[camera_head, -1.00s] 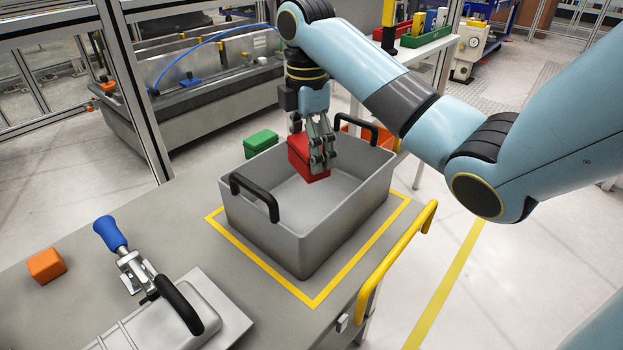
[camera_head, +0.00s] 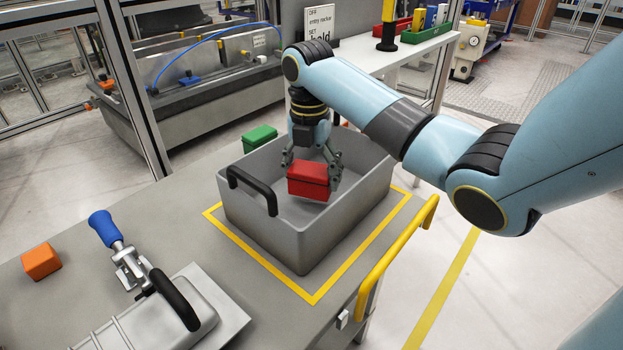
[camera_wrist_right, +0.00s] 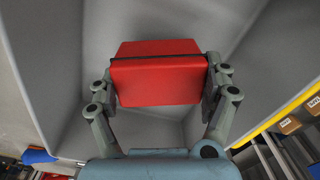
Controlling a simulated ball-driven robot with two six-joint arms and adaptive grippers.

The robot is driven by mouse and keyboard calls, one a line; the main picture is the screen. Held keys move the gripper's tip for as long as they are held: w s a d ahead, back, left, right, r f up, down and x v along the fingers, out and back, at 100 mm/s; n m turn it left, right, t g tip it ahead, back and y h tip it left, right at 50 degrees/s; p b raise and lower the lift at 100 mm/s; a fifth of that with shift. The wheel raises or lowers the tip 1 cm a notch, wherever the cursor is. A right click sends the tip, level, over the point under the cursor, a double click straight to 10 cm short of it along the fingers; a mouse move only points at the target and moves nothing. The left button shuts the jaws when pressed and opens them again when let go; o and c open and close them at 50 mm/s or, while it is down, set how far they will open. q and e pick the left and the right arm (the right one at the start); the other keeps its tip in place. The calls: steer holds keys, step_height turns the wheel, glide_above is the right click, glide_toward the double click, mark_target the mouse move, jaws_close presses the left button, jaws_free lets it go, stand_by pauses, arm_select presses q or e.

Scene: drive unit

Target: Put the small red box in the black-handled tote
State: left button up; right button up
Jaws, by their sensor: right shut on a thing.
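The small red box (camera_head: 308,181) is between the fingers of my right gripper (camera_head: 311,172), inside the walls of the grey tote. In the right wrist view the red box (camera_wrist_right: 158,75) fills the space between the two fingers of the right gripper (camera_wrist_right: 160,85), which is shut on it. The grey tote (camera_head: 262,232) has black handles (camera_head: 252,188) and stands within a yellow outline on the bench. The box is below the rim level; whether it touches the tote floor I cannot tell. My left gripper is not in view.
A green box (camera_head: 259,138) lies behind the tote. An orange block (camera_head: 41,261) is at the bench's left. A blue-handled clamp (camera_head: 118,240) and a black-handled lid-like part (camera_head: 170,315) are at the front left. A yellow rail (camera_head: 398,255) runs along the right edge.

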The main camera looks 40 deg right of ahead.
mark_target(312, 184)
steer(key=shift+f, duration=1.35)
steer(key=shift+f, duration=0.1)
steer(key=o, duration=1.3)
steer(key=shift+c, duration=0.2)
step_height(312, 184, up, 12)
steer(key=shift+w+a+r+p, duration=0.1)
steer(key=shift+r+p, duration=0.05)
steer(key=shift+p, duration=0.65)
